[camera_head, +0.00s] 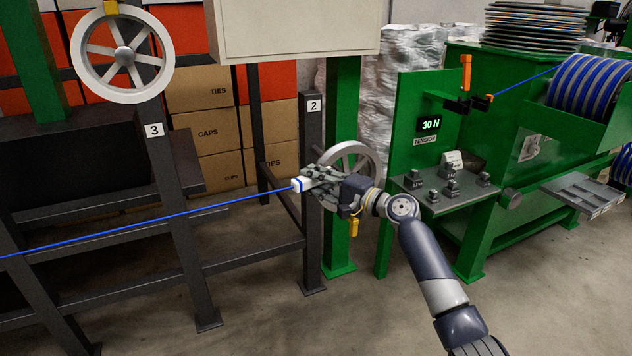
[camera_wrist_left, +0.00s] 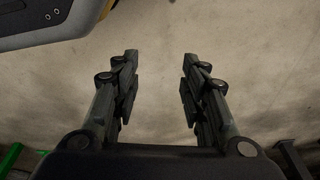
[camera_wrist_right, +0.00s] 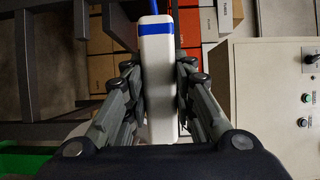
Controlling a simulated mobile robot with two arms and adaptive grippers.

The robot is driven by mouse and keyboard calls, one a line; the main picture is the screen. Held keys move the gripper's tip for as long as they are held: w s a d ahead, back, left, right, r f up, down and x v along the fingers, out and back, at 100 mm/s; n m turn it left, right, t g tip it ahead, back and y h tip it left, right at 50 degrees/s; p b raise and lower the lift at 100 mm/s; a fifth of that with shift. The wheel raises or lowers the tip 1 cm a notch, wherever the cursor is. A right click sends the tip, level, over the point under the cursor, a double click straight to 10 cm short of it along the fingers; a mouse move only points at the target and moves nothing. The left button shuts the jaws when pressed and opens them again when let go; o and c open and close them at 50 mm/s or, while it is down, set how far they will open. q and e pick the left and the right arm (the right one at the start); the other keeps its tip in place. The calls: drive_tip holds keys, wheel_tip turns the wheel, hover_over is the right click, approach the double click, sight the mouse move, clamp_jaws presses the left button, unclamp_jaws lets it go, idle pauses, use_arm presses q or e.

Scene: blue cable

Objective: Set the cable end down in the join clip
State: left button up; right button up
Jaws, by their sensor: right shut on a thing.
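The cable end is a white block (camera_head: 305,183) with a blue band, and the blue cable (camera_head: 150,220) runs from it to the left edge in the head view. My right gripper (camera_head: 316,182) is shut on the white block. In the right wrist view the block (camera_wrist_right: 159,85) stands between the two fingers (camera_wrist_right: 160,95). A black clip with an orange lever (camera_head: 466,88), perhaps the join clip, is on the green stand to the right, well apart from the gripper. My left gripper (camera_wrist_left: 160,90) is open and empty above bare floor, outside the head view.
Dark frame posts (camera_head: 312,200) and a wheel (camera_head: 350,165) are close to the right gripper.

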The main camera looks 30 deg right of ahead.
drive_tip(key=shift+w+b, duration=0.3)
drive_tip(key=shift+w, duration=0.4)
drive_tip(key=shift+d+r, duration=0.1)
drive_tip(key=shift+d, duration=0.05)
use_arm(q)
drive_tip(key=s+a+f+g+p, duration=0.1)
drive_tip(key=s+a+f+p, duration=0.2)
drive_tip(key=s+f+p, duration=0.4)
drive_tip(key=s+f, duration=0.4)
drive_tip(key=s, duration=0.6)
drive_tip(key=shift+f, duration=0.2)
use_arm(e)
drive_tip(key=s+d+r, duration=0.1)
drive_tip(key=d+r, duration=1.8)
drive_tip(key=d, duration=0.3)
drive_tip(key=shift+s+d, duration=0.2)
drive_tip(key=shift+s, duration=0.05)
use_arm(q)
drive_tip(key=shift+w+d, duration=0.1)
